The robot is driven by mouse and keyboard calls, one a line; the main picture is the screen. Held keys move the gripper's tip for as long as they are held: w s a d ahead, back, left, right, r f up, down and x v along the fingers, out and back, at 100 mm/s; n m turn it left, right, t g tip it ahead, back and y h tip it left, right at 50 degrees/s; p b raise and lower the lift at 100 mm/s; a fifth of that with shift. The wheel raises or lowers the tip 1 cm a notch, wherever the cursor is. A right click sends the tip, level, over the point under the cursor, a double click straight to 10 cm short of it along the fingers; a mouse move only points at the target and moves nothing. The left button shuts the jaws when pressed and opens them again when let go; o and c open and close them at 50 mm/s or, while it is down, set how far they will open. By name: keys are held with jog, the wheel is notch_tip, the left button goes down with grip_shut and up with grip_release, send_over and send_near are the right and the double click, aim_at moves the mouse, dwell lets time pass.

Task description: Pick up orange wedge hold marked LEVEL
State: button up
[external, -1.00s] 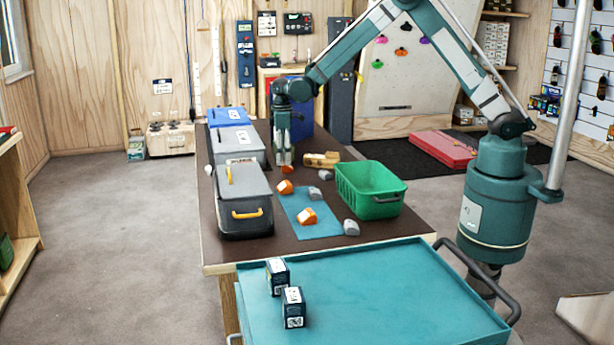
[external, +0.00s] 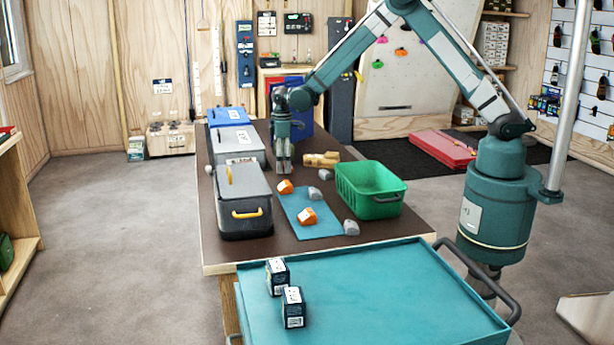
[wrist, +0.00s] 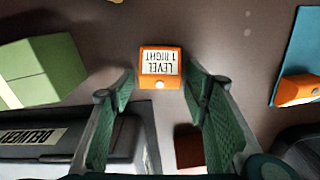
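An orange wedge hold (wrist: 152,120) with a white label showing LEVEL and 1 RIGHT, upside down in the picture, lies on the brown table in the wrist view. My gripper (wrist: 160,85) is open, with one green finger on each side of the hold and visible gaps between. In the external view my gripper (external: 283,168) points straight down at the table and hides this hold. Two other orange holds (external: 285,187) (external: 306,217) are at the blue mat (external: 322,231); part of one shows at the wrist view's right edge (wrist: 297,90).
Lidded bins (external: 243,205) line the table's left side; a grey one with a DELIVERY label (wrist: 50,150) is close by. A green crate (external: 370,203), grey holds (external: 351,228) and a wooden block (external: 320,160) are to the right. A green box (wrist: 40,70) shows in the wrist view.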

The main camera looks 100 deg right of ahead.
jog(key=c, duration=0.7)
jog(key=shift+r, duration=0.2)
notch_tip(320, 180, up, 10)
jog(key=shift+f+p, duration=0.15)
jog(key=shift+p, duration=0.3)
